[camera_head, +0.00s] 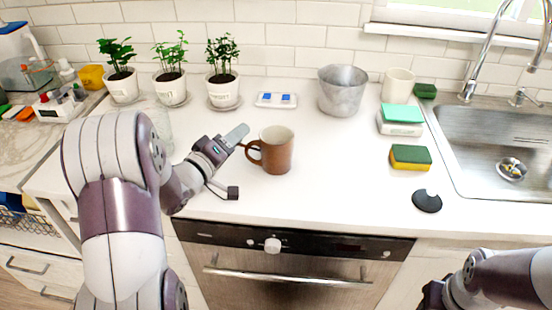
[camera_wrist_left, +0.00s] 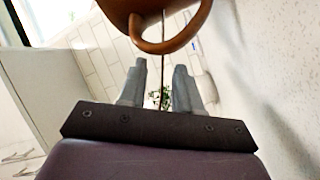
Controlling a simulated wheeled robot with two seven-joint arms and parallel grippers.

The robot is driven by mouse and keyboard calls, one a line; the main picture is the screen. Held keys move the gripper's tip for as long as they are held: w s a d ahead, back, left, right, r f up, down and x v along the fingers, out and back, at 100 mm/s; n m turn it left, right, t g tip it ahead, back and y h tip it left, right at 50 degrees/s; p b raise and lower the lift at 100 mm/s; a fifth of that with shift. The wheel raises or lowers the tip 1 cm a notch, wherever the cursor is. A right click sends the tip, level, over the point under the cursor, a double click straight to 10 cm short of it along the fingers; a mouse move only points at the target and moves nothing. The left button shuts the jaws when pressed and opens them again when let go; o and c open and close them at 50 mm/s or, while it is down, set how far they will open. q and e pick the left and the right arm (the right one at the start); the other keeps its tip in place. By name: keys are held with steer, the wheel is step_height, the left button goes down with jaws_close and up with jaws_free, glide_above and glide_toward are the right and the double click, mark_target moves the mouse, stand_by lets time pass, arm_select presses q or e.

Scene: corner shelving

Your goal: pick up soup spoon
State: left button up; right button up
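I cannot make out a soup spoon in either view. My left gripper (camera_head: 238,134) is just left of a brown mug (camera_head: 278,152) on the white counter, near the mug's handle.
Several potted plants (camera_head: 223,90) line the wall. A metal pot (camera_head: 342,92), a white cup (camera_head: 397,85), sponges (camera_head: 410,158) and a black round object (camera_head: 427,201) stand right of the mug. The sink (camera_head: 500,145) is far right. The counter front is mostly clear.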

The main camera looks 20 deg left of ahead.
arm_select(q)
steer(key=shift+w, duration=0.2)
steer(key=shift+s, duration=0.15)
jaws_close()
